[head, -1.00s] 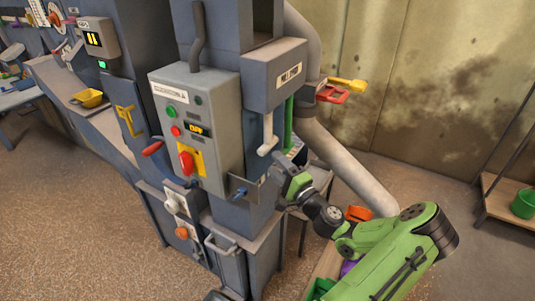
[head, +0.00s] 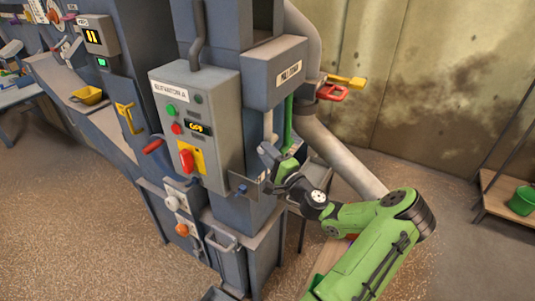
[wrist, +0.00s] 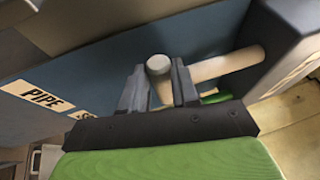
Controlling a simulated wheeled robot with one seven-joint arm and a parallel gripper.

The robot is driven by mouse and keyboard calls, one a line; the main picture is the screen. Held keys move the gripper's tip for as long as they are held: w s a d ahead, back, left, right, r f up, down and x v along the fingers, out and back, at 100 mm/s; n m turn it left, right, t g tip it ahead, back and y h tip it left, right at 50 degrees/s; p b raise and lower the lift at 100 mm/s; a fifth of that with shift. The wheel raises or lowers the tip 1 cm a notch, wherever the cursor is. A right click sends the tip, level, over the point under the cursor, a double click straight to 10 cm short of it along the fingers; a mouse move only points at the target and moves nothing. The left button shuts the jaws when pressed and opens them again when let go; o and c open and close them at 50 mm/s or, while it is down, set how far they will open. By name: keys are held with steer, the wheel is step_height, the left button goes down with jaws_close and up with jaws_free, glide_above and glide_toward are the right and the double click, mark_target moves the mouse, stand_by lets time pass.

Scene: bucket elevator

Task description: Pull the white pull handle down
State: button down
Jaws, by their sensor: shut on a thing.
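The white pull handle (head: 268,123) hangs from the underside of the grey box on the machine. In the head view its lower end is hidden behind my gripper (head: 268,156). In the wrist view the handle (wrist: 222,66) shows as a pale rod with a rounded crossbar. The crossbar sits between the two dark fingers of my gripper (wrist: 158,88), which are shut on it.
A green bar (head: 288,122) runs down close to the right of the handle. The grey control box (head: 212,125) with buttons stands to the left. A red handle (head: 331,92) and a yellow handle (head: 346,81) stick out at right. A thick grey pipe (head: 345,160) slants down behind.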

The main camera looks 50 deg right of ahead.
steer(key=shift+f, duration=0.15)
step_height(320, 180, down, 11)
steer(key=b, duration=0.8)
steer(key=shift+r, duration=0.2)
steer(key=c, duration=0.8)
jaws_free()
steer(key=shift+c, duration=0.2)
steer(key=shift+r, duration=0.15)
steer(key=shift+s, duration=0.1)
steer(key=v, duration=1.5)
steer(key=shift+s+b, duration=0.35)
steer(key=shift+a, duration=0.1)
